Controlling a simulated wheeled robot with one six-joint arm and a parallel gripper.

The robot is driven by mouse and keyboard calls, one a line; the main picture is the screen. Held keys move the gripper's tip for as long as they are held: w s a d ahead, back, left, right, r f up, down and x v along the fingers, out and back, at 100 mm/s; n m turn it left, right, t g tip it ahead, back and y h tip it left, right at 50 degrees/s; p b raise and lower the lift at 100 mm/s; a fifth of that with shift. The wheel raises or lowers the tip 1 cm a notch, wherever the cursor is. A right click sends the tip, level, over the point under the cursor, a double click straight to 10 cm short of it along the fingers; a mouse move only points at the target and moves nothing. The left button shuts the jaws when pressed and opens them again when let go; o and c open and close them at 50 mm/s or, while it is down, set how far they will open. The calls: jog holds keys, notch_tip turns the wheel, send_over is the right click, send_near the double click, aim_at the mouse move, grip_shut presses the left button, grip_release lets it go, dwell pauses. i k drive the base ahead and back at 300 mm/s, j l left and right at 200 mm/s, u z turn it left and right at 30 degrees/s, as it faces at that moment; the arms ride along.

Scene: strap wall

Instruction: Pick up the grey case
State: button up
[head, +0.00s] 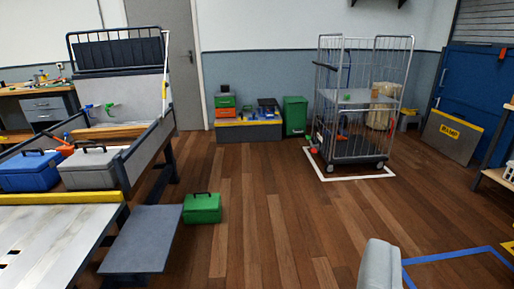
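The grey case (92,168) lies at the left in the head view, inside a raised bay with grey side panels. It has a dark handle on top, facing up. A blue case (30,172) sits close beside it on the left. An orange-handled thing (63,143) lies just behind the two cases.
A yellow-edged metal platform (50,240) and a grey step (142,240) lie in front of the bay. A green case (202,208) stands on the floor beside the step. A wire cage trolley (357,150) stands at the back right. The wooden floor between is clear.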

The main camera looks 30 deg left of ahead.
aim_at(91, 169)
jog(key=i+u, duration=0.2)
jog(key=i, duration=0.25)
jog(key=i+l+u, duration=0.15)
jog(key=i, duration=0.25)
jog(key=i+u, duration=0.2)
jog(key=i, duration=0.25)
jog(key=i+l+u, duration=0.15)
jog(key=i, duration=0.25)
jog(key=i+u, duration=0.35)
jog(key=i, duration=0.2)
jog(key=i+u, duration=0.4)
jog(key=i, duration=0.15)
jog(key=i+l+u, duration=0.35)
jog(key=i, duration=0.2)
jog(key=i+j+u, duration=0.1)
jog(key=i+u, duration=0.15)
jog(key=i, duration=0.3)
jog(key=i+u, duration=0.3)
jog(key=i, duration=0.2)
